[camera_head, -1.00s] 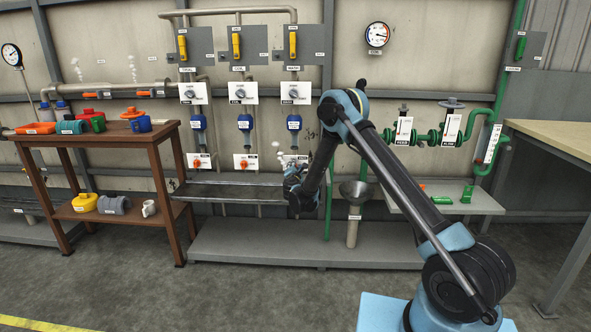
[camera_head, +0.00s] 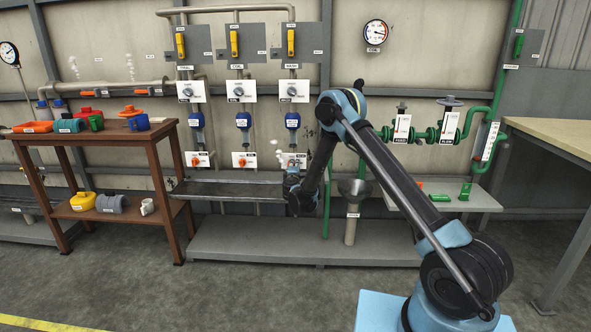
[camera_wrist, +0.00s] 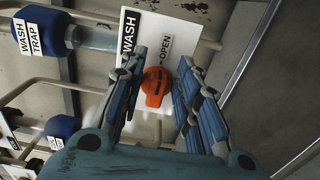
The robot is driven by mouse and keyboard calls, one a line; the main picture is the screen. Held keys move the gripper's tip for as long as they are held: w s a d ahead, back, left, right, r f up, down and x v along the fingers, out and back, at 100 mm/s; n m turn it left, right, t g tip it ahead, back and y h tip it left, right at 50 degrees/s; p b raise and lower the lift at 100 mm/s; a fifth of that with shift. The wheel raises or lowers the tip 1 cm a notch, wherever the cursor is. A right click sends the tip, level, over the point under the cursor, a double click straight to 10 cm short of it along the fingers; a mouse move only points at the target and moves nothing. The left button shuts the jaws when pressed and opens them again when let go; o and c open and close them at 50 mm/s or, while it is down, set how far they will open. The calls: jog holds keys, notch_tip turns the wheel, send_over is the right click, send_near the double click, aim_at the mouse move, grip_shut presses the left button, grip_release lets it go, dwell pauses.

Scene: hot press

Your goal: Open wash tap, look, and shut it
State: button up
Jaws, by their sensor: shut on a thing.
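The wash tap is an orange knob (camera_wrist: 157,86) on a white plate (camera_wrist: 185,50) marked WASH and OPEN in the wrist view. A dark line crosses the knob. My gripper (camera_wrist: 164,72) has one finger on each side of the knob and is shut on it. In the head view my gripper (camera_head: 293,176) is at the right-hand of three lower white plates, and it hides most of the tap. A blue wash trap (camera_wrist: 46,31) sits at the upper left of the wrist view.
Two more orange-knobbed taps (camera_head: 245,160) (camera_head: 196,160) are to the left. A metal trough (camera_head: 230,189) runs below. A funnel (camera_head: 354,188) stands close on the right. A brown table (camera_head: 155,138) with coloured parts is at the left.

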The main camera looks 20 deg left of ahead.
jog(key=shift+w+d, duration=0.1)
dwell(0.3)
jog(key=o, duration=0.7)
jog(key=shift+f, duration=0.15)
jog(key=v, duration=1.2)
